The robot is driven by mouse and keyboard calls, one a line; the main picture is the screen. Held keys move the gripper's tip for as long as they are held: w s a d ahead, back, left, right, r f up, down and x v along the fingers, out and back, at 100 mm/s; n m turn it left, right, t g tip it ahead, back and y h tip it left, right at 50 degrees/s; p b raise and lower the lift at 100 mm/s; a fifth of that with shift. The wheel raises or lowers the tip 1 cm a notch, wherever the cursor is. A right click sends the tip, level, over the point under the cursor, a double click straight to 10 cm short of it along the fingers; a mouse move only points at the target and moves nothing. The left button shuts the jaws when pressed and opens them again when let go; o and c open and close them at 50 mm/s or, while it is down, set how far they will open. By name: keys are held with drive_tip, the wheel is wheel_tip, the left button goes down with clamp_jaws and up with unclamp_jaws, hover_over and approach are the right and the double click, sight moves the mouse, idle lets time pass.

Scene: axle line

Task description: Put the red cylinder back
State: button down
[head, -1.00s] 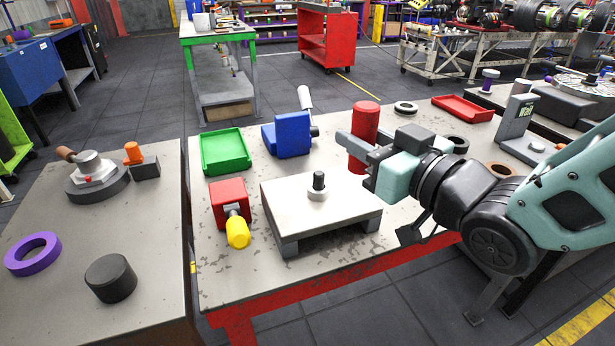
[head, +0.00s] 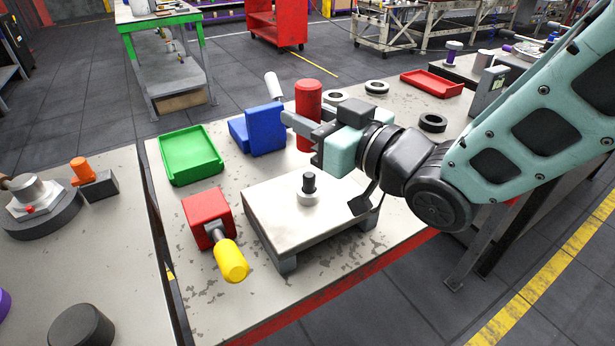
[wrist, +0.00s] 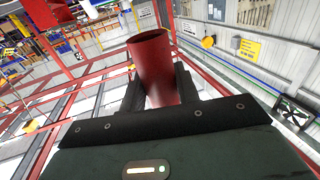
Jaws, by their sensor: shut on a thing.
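The red cylinder (head: 308,98) is upright in my gripper (head: 306,124), behind the raised plate on the worktable. In the wrist view the red cylinder (wrist: 152,62) sits between the two dark fingers of my gripper (wrist: 160,88), which are shut on it. My gripper reaches in from the right, and the near finger and gripper body hide part of the cylinder. I cannot tell whether the cylinder's base touches the table.
A blue block (head: 262,130) with a grey handle stands just left of the cylinder. A green tray (head: 190,155), a red block with yellow handle (head: 208,214) and a raised plate (head: 270,222) with a black peg stand nearby. Dark rings (head: 432,123) and a red tray (head: 432,84) lie to the right.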

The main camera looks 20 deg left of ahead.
sight(311, 175)
wheel_tip(311, 175, down, 8)
drive_tip(key=shift+f, duration=0.2)
drive_tip(key=shift+f, duration=0.1)
idle(0.3)
drive_tip(key=c, duration=1)
unclamp_jaws()
drive_tip(key=shift+c, duration=0.2)
drive_tip(key=shift+d+f+p, duration=0.15)
drive_tip(key=shift+d+p, duration=0.05)
drive_tip(key=shift+p, duration=0.1)
drive_tip(key=b+v, duration=0.1)
drive_tip(key=v, duration=0.2)
drive_tip(key=b+v, duration=0.1)
drive_tip(key=v, duration=0.3)
drive_tip(key=shift+s+b, duration=0.35)
drive_tip(key=shift+b, duration=0.05)
drive_tip(key=d+p, duration=0.1)
drive_tip(key=p, duration=0.1)
drive_tip(key=s+d+p, duration=0.1)
drive_tip(key=p, duration=0.2)
drive_tip(key=shift+d+r, duration=0.15)
drive_tip(key=shift+r, duration=0.25)
